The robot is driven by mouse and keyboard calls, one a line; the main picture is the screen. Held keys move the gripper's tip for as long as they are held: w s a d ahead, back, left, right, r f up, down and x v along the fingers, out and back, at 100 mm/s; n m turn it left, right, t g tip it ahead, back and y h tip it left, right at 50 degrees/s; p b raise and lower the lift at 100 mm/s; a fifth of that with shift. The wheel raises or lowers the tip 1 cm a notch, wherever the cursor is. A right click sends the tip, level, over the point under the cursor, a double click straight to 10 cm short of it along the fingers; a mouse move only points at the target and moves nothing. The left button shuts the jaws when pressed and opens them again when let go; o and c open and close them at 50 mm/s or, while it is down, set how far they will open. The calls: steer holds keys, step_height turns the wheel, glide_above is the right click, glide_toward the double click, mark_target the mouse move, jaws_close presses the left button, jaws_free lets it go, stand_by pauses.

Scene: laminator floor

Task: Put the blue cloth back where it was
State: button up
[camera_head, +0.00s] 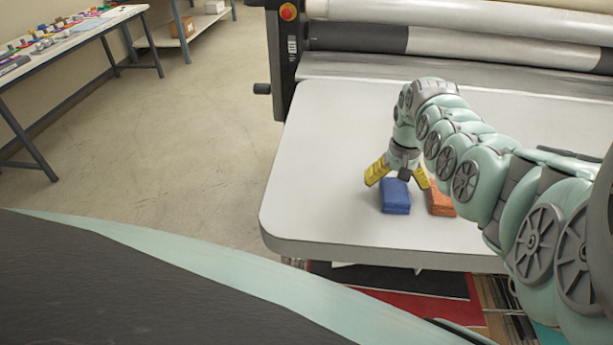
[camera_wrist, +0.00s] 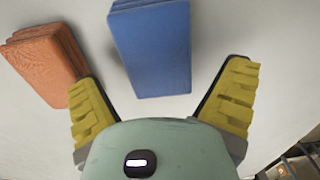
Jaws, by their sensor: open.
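The blue cloth (camera_head: 395,197) is a folded block lying on the pale table of the laminator. In the wrist view the blue cloth (camera_wrist: 152,48) shows between and beyond the two yellow fingers. An orange-brown folded cloth (camera_head: 440,200) lies just right of the blue one, partly behind a finger. It also shows in the wrist view (camera_wrist: 42,65).
The laminator's rollers (camera_head: 460,40) stand at the back of the table (camera_head: 320,150). The table's left part is clear. A workbench (camera_head: 75,38) with small items stands at far left. Open floor (camera_head: 200,120) lies between.

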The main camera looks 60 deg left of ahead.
mark_target(396, 185)
step_height(396, 185, up, 11)
stand_by(0.6)
steer(key=shift+w+f, duration=0.15)
